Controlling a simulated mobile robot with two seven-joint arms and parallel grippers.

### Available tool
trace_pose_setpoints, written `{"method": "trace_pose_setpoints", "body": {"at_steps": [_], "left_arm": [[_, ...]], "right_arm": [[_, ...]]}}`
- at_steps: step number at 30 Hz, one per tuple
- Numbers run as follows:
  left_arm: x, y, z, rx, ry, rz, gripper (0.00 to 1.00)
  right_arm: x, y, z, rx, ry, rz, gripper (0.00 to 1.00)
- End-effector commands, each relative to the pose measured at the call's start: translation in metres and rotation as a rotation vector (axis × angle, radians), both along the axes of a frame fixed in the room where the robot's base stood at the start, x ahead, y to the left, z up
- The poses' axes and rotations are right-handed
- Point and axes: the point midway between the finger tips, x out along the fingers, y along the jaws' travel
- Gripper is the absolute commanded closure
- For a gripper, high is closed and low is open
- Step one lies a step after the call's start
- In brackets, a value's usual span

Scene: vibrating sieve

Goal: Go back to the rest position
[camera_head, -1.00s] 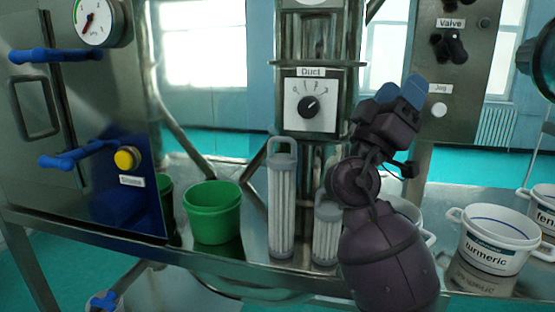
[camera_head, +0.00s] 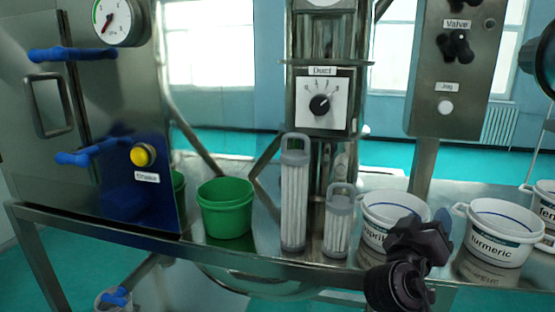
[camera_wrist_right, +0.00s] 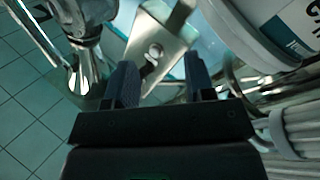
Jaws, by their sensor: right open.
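My right gripper (camera_head: 440,222) is low in front of the white buckets in the head view, with its dark body overlapping the paprika bucket (camera_head: 379,212). In the right wrist view the gripper (camera_wrist_right: 160,84) shows two blue-grey fingers spread apart with nothing between them. My left gripper is in neither view.
A steel bench (camera_head: 95,228) holds a green bucket (camera_head: 226,222), a tall filter (camera_head: 295,200), a shorter filter (camera_head: 338,230) and the turmeric bucket (camera_head: 497,238). Behind stand the duct dial (camera_head: 322,102) and valve panel (camera_head: 440,65). A cabinet with blue handles (camera_head: 72,54) is at left.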

Motion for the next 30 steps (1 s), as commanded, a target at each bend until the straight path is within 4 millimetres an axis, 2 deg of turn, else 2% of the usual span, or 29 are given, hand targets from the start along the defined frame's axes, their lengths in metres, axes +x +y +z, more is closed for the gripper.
{"method": "trace_pose_setpoints", "body": {"at_steps": [1,3,8,11,15,18,22,24,30], "left_arm": [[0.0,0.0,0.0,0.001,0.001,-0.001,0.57],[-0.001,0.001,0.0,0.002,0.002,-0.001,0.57],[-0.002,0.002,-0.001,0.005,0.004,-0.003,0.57],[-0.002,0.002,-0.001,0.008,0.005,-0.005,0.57],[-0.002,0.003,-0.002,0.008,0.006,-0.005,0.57],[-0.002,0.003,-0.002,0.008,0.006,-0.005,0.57],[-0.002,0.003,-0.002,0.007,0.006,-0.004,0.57],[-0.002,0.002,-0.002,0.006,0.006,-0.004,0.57],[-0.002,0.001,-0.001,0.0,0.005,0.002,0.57]], "right_arm": [[-0.01,-0.008,-0.029,0.046,0.068,0.005,0.5],[-0.024,-0.016,-0.063,0.109,0.155,0.015,0.5],[-0.063,-0.029,-0.132,0.246,0.344,0.033,0.5],[-0.094,-0.034,-0.174,0.337,0.466,0.045,0.5],[-0.147,-0.037,-0.225,0.469,0.643,0.059,0.5],[-0.189,-0.035,-0.256,0.565,0.77,0.07,0.5],[-0.245,-0.029,-0.287,0.688,0.923,0.086,0.5],[-0.271,-0.025,-0.297,0.746,0.991,0.096,0.5],[-0.328,-0.012,-0.312,0.871,1.133,0.12,0.5]]}}
